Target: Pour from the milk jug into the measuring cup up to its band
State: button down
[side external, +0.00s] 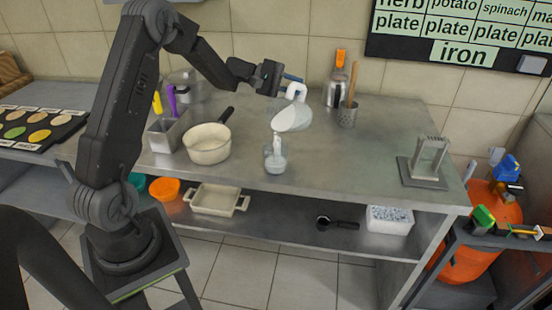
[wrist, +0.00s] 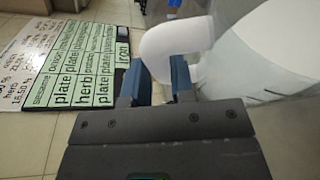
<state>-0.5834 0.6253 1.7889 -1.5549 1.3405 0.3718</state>
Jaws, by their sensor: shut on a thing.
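The milk jug (side external: 294,117) is a pale, translucent jug with a white handle, held tilted in the air with its mouth down to the left. My gripper (side external: 284,85) is shut on its handle. In the wrist view, the blue fingers of my gripper (wrist: 160,82) are at the white handle (wrist: 178,40), and the jug body (wrist: 280,45) fills the right side. The measuring cup (side external: 275,160) is a small clear cup standing upright on the steel counter, below the jug's mouth. White milk shows between the jug's mouth and the cup. The cup's band and fill level are too small to tell.
A cream saucepan (side external: 207,146) stands left of the cup, beside a metal utensil bin (side external: 166,135). A metal stand (side external: 425,165) is at the right. The counter (side external: 340,165) between is clear.

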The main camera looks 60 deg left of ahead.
jog(key=shift+s+r, duration=0.1)
jog(key=shift+s, duration=0.05)
dwell(0.5)
jog(key=shift+s+d+r+m, duration=0.1)
jog(key=shift+s+d+m, duration=0.05)
jog(key=shift+m, duration=0.15)
jog(key=shift+s+d+r+m+t, duration=0.1)
jog(key=shift+s+m+t, duration=0.2)
jog(key=shift+m, duration=0.1)
dwell(1.7)
dwell(0.4)
jog(key=shift+w+a+n+g, duration=0.3)
jog(key=shift+w+n+g, duration=0.2)
jog(key=shift+w+n, duration=0.25)
jog(key=shift+w+a+f+n+g, duration=0.15)
jog(key=shift+w+f+n+g, duration=0.15)
jog(key=shift+n, duration=0.25)
jog(key=shift+w+a+f+n+g, duration=0.1)
jog(key=shift+w+n+g, duration=0.1)
jog(key=shift+w+n, duration=0.25)
jog(key=shift+s, duration=0.2)
